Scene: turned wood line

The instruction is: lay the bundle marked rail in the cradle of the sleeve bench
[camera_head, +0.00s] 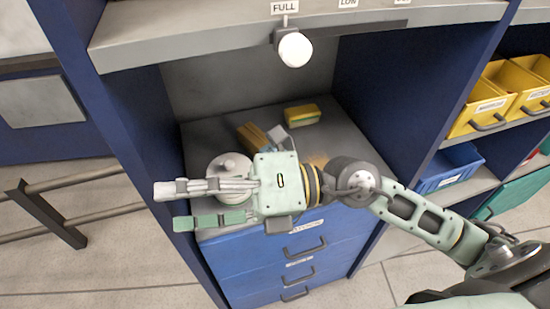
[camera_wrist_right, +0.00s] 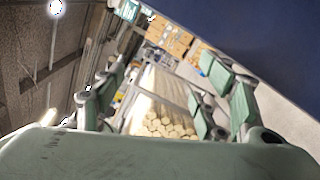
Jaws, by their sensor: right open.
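My right gripper (camera_head: 174,207) is open and empty in front of the alcove of a blue cabinet, its fingers pointing left. Its spread fingers also show in the wrist view (camera_wrist_right: 165,100). Beyond them in that view is a stack of pale round wooden rods (camera_wrist_right: 165,124), seen end-on; I cannot tell how far off it is. In the head view, a brown wooden piece (camera_head: 253,137) lies on the grey shelf (camera_head: 345,135), partly hidden behind the gripper. I cannot read a rail mark or make out the sleeve bench's cradle. My left gripper is not in view.
A pale lidded round pot (camera_head: 230,166) stands behind the fingers. A yellow-green block (camera_head: 302,115) lies farther back. A white knob (camera_head: 295,49) hangs under the upper ledge labelled FULL. Blue side walls bound the alcove; blue drawers (camera_head: 285,262) are below. Yellow bins (camera_head: 482,105) stand right.

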